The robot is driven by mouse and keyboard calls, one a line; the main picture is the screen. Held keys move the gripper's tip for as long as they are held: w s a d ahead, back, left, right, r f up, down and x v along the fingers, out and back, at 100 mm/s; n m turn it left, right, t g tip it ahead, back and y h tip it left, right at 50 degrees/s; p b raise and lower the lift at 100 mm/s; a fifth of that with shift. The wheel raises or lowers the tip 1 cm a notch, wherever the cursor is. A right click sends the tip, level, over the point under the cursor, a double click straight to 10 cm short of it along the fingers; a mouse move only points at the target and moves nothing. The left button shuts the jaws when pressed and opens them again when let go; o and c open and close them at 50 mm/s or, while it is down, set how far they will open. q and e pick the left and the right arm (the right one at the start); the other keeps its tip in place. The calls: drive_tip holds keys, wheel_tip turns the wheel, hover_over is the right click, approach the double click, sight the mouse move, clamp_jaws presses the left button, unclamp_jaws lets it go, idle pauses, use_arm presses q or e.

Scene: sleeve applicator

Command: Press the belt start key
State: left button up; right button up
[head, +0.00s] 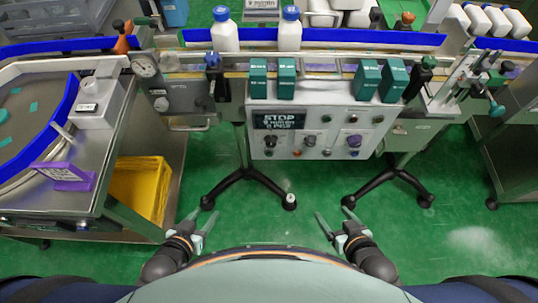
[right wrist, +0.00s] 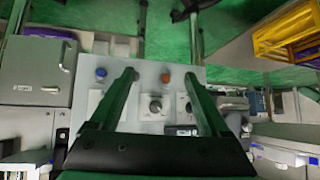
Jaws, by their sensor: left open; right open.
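The grey control panel (head: 342,133) hangs on the front of the conveyor, with a dark screen reading STOP (head: 279,121), several small buttons and dark knobs. I cannot tell which control is the belt start key. The panel also shows in the right wrist view (right wrist: 135,80), with a blue button (right wrist: 101,73), an orange button (right wrist: 166,77) and a knob (right wrist: 155,105) seen between or near the fingers. My left gripper (head: 203,221) is open and empty, low in front, below and left of the panel. My right gripper (head: 333,217) is open and empty, below the panel and apart from it.
White bottles with blue caps (head: 289,32) and teal cartons (head: 367,78) stand along the conveyor above the panel. A steel table (head: 60,205) with a purple sign (head: 65,176) is at left, a yellow bin (head: 139,185) beneath it. Green floor is clear between my grippers.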

clamp_jaws()
idle(0.4)
idle(0.9)
